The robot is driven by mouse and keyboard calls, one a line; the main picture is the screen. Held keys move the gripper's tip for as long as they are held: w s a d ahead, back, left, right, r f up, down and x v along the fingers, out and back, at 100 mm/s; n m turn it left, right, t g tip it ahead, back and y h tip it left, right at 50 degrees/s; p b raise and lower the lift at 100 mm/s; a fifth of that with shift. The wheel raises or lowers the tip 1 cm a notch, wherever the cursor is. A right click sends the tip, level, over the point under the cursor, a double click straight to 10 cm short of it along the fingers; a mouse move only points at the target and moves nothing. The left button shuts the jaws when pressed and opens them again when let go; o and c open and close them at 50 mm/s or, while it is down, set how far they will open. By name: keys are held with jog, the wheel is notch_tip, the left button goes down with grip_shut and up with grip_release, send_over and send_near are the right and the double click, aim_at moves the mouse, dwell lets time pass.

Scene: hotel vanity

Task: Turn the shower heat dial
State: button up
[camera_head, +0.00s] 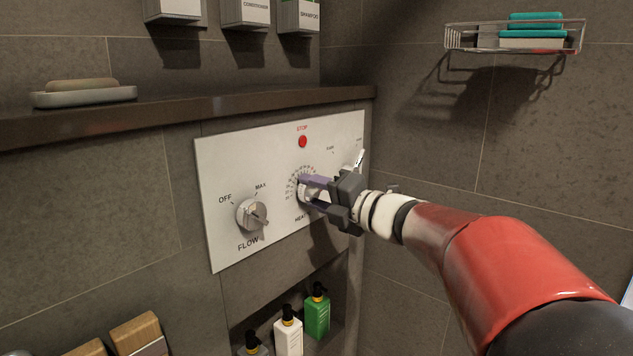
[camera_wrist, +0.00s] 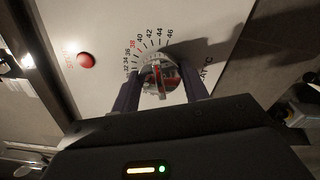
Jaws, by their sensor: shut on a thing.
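The heat dial is a round silver knob with a ring of temperature numbers, in the middle of the white control panel (camera_head: 222,180). In the head view my gripper (camera_head: 307,189) reaches it from the right and its fingers partly hide it. In the wrist view the heat dial (camera_wrist: 160,79) sits between the two purple fingers of my gripper (camera_wrist: 163,92), one on each side. The fingers are shut on the dial. A red mark shows on its face. Numbers from the low 30s to 46 are readable around it, with 38 in red.
The flow knob (camera_head: 252,214) is left of the heat dial, and the red stop button (camera_head: 303,141) is above it. Another control is at the panel's right, partly behind my gripper. A dark ledge (camera_head: 180,110) runs above the panel. Bottles (camera_head: 317,315) stand in a niche below.

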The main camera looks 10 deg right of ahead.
jog(key=shift+r+m+p, duration=0.1)
jog(key=shift+m+p, duration=0.25)
jog(key=shift+m, duration=0.35)
jog(key=shift+a, duration=0.1)
jog(key=o, duration=1)
jog(key=shift+s, duration=0.1)
jog(key=v, duration=0.8)
jog(key=shift+r, duration=0.1)
